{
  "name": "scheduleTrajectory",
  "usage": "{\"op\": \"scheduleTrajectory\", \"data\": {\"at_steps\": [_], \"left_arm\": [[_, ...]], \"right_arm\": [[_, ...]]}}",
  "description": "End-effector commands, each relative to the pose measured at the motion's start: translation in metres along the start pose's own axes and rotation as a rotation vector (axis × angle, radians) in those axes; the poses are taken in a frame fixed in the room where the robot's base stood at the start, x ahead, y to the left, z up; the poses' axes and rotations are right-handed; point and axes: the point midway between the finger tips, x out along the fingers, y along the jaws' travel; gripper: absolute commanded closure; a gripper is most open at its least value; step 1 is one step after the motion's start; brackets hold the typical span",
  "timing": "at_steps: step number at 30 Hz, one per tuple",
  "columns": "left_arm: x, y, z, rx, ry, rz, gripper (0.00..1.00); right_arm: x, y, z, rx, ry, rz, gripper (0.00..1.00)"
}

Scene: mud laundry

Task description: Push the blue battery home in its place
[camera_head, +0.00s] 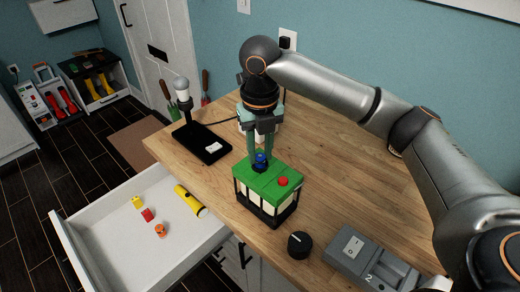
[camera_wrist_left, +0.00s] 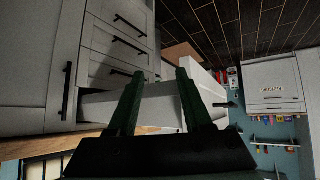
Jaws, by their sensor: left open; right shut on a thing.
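A blue battery (camera_head: 261,162) stands upright at the green top of a box (camera_head: 264,181) with a black frame and pale sides. Its lower end is at a dark round opening in that top; I cannot tell how deep it sits. My right gripper (camera_head: 261,152) points down from above and is shut on the battery, its fingers on both sides of it. A red round piece (camera_head: 283,181) shows on the same top, to the right. My left gripper (camera_wrist_left: 158,74) is open and empty in the left wrist view, away from the box.
An open white drawer (camera_head: 95,222) holds a yellow flashlight (camera_head: 189,200) and several small coloured pieces. A black plate with a bulb stand (camera_head: 202,144) is behind left. A black knob (camera_head: 300,245) and grey switch unit (camera_head: 362,258) lie in front right. The wooden worktop's (camera_head: 350,185) middle right is clear.

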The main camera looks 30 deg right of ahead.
Motion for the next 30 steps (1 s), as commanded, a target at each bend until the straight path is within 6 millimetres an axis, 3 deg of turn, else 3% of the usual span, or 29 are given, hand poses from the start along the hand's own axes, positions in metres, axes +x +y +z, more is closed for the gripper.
{"op": "scheduleTrajectory", "data": {"at_steps": [24,25,30], "left_arm": [[0.0000,0.0001,0.0000,0.000,0.000,0.000,0.50],[0.0000,0.0001,0.0000,0.000,0.000,0.000,0.50],[0.0000,0.0000,0.0000,0.000,0.000,0.000,0.50]], "right_arm": [[0.0039,0.0000,-0.0001,0.000,0.000,0.000,1.00],[0.0039,0.0000,-0.0001,0.000,0.000,0.000,0.67],[0.0038,0.0000,-0.0001,0.000,0.000,0.000,0.48]]}}
